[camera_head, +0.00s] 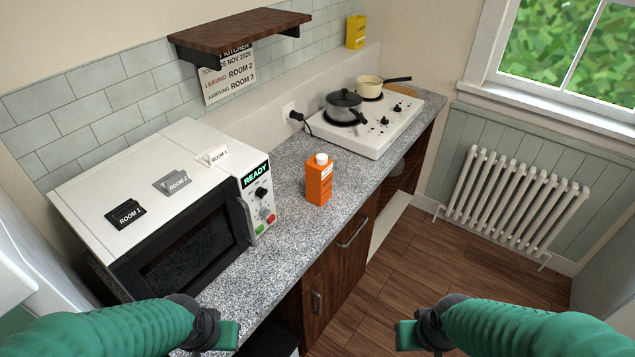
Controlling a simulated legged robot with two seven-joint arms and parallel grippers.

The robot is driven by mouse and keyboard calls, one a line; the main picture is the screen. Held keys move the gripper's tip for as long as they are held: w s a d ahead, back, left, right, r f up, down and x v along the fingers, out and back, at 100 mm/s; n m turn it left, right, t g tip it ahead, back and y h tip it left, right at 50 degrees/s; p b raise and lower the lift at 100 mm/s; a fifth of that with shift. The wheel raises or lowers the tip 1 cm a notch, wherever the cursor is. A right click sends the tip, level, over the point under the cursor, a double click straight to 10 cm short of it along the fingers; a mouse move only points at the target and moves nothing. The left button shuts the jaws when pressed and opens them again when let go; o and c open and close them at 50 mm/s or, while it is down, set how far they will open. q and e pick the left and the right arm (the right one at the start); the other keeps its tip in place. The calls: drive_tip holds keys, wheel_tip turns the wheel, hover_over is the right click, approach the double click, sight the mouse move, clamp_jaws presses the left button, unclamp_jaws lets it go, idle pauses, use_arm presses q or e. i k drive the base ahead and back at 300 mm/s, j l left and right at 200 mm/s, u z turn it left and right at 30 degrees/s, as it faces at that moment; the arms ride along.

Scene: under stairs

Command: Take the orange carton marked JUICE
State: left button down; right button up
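An orange carton (319,182) with a white cap stands upright on the speckled grey counter (290,160), between the microwave and the hob. White lettering runs up its side, too small to read fully. My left gripper (228,334) is at the bottom of the view, in front of the microwave, apart from the carton and nearer to me. My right gripper (405,335) is at the bottom right, over the wooden floor, also apart from the carton. Both show side-on with no object seen in them, and their finger gap cannot be made out.
A white microwave (140,165) reading READY, with room tags on top, stands left of the carton. A white hob (395,125) holds a grey pot (344,105) and a cream pan (369,87). A wooden shelf (240,28) hangs above. The counter around the carton is clear.

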sight(319, 177)
drive_tip(key=i+l+u, duration=0.1)
drive_tip(key=i+l, duration=0.6)
drive_tip(key=i+l+u, duration=0.15)
drive_tip(key=i+l, duration=0.45)
drive_tip(key=l, duration=0.2)
